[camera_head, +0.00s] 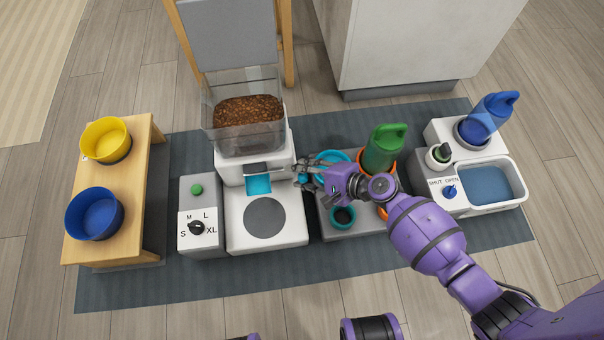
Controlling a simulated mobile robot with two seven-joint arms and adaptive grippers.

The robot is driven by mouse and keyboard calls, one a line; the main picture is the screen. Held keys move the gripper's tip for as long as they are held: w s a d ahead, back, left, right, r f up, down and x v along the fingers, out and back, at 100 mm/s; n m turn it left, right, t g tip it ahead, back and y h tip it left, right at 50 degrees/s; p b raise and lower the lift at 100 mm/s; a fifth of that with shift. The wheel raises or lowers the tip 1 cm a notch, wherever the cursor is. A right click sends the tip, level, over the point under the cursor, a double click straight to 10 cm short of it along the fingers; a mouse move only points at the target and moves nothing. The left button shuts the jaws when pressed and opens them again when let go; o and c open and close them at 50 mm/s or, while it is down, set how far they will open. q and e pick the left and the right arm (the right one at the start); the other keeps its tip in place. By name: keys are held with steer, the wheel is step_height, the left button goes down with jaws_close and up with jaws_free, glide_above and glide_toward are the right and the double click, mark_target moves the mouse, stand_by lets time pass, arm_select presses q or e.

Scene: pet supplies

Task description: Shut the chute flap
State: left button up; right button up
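The pet feeder (293,220) stands mid-mat. Its clear hopper holds brown kibble (248,110). A bright cyan panel, seemingly the chute flap (258,184), shows on its front below a dark grey piece; I cannot tell how far it is open. A round grey pad (265,218) lies below it. My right gripper (303,174) is just right of the feeder's front, apart from the cyan panel. Its dark fingers are small and overlap a cyan patch behind, so their opening is unclear. My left gripper is not in view.
A grey dial box (200,240) with a green button stands left of the feeder. A wooden stand (120,220) holds yellow and blue bowls. Right are a grey holder (335,228) with a green bottle (384,150) and a white water station (440,200) with a blue bottle.

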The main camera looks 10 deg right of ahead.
jaws_close()
stand_by(0.4)
steer(key=shift+w, duration=0.1)
